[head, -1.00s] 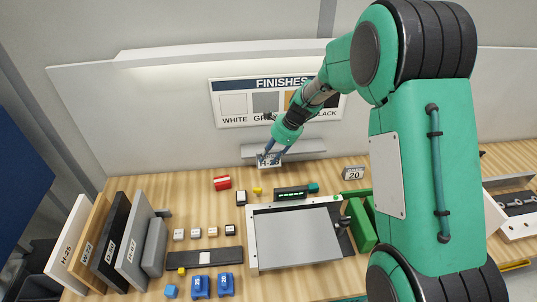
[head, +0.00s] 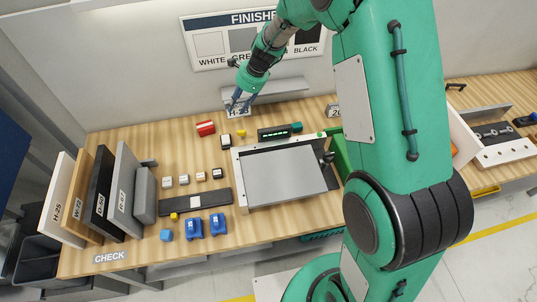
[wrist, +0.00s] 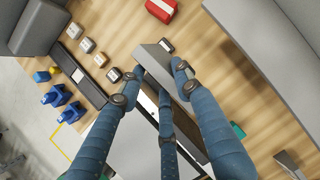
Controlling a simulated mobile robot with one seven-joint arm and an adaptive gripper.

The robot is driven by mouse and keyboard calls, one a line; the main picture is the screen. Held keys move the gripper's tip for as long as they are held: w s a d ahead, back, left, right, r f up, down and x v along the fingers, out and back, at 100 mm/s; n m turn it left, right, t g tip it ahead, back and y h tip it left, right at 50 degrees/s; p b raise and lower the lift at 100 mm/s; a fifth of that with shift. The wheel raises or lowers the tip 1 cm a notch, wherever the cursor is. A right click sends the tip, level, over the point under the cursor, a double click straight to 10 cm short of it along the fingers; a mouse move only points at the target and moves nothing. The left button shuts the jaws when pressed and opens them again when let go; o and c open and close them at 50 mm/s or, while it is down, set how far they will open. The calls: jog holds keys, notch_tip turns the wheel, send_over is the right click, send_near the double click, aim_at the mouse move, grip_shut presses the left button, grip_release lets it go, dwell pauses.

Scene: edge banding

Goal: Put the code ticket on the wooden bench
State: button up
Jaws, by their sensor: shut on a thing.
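The code ticket (head: 238,112) is a small pale card with dark lettering, partly hidden by my fingers in the head view. My gripper (head: 240,102) is shut on it near the back wall, by the left end of the grey ledge. In the wrist view, my gripper (wrist: 150,92) has its blue fingers around a grey tilted piece (wrist: 155,58), seemingly the ticket; its lettering does not show. The wooden bench (head: 100,142) lies below. I cannot tell the exact gap between ticket and bench.
A grey plate (head: 283,176) lies in front. Upright boards (head: 100,190) stand left. Bare wood shows at the back left.

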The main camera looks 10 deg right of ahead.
jog(key=s+a+f, duration=0.1)
jog(key=a+f, duration=0.1)
jog(key=a, duration=0.2)
jog(key=s+a+f, duration=0.2)
jog(key=a, duration=0.2)
jog(key=s+a+f+b, duration=0.1)
jog(key=s+a+f, duration=0.1)
jog(key=a, duration=0.3)
jog(key=shift+a+f, duration=0.1)
jog(key=shift+f, duration=0.2)
jog(key=shift+c, duration=0.2)
jog(key=s+a+f+b, duration=0.1)
jog(key=s+a+f, duration=0.5)
jog(key=a, duration=0.4)
jog(key=shift+s+a+m, duration=0.15)
jog(key=shift+s+m, duration=0.15)
jog(key=shift+s, duration=0.25)
jog(key=p, duration=0.1)
send_over(173, 152)
jog(key=shift+s+f, duration=0.1)
jog(key=shift+f, duration=0.65)
jog(key=shift+f, duration=0.1)
jog(key=shift+f, duration=1.7)
